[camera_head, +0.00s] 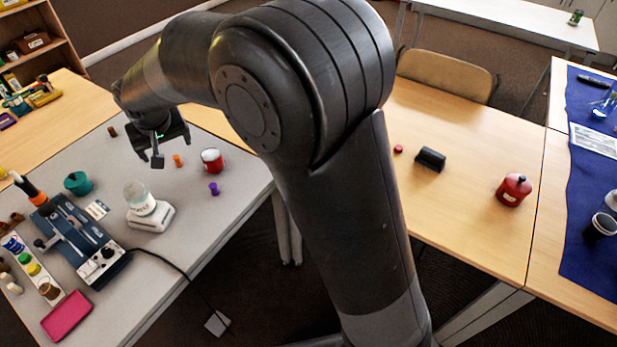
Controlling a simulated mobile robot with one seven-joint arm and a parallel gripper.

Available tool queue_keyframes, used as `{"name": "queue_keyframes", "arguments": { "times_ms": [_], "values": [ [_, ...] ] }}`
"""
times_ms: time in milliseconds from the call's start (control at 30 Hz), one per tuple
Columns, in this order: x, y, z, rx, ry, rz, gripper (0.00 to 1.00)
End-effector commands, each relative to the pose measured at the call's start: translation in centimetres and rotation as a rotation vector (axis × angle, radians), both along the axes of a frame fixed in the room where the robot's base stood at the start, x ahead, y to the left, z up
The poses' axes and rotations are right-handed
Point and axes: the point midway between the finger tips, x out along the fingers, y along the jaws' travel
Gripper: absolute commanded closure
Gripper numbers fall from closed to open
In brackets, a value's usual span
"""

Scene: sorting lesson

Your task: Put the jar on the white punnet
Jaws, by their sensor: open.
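A clear jar with whitish contents (139,198) stands upright on a low white base (152,218) on the grey table at the left. The base looks like a small scale; I cannot tell whether it is the white punnet, and no other clear punnet shows. My gripper (166,152) is open and appears empty, above the far part of the grey table, beyond the jar in the picture. A red lidded container (513,190) stands on the wooden table at the right; I cannot tell whether it counts as a jar.
Near the jar are a red-and-white can (212,161), a purple piece (214,188), an orange piece (178,160) and a teal pot (78,183). A blue device (80,240) with a cable and a pink tray (66,316) lie left. My arm hides the middle.

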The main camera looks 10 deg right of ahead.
Motion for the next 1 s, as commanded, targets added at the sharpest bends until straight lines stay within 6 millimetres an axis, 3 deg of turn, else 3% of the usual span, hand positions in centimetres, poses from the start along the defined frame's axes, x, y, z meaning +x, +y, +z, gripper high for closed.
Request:
{"name": "queue_keyframes", "arguments": {
  "times_ms": [33,200,500,800,1000],
  "values": [
    [-0.3,-2.7,1.7,0.002,-0.008,-0.023,0.18],
    [-2.5,-10.5,5.7,0.005,-0.019,-0.087,0.18],
    [-9.4,-22.4,9.9,0.010,-0.038,-0.195,0.18],
    [-18.5,-30.8,10.5,0.016,-0.060,-0.295,0.18],
    [-23.7,-33.8,9.5,0.020,-0.074,-0.346,0.18]
  ]
}}
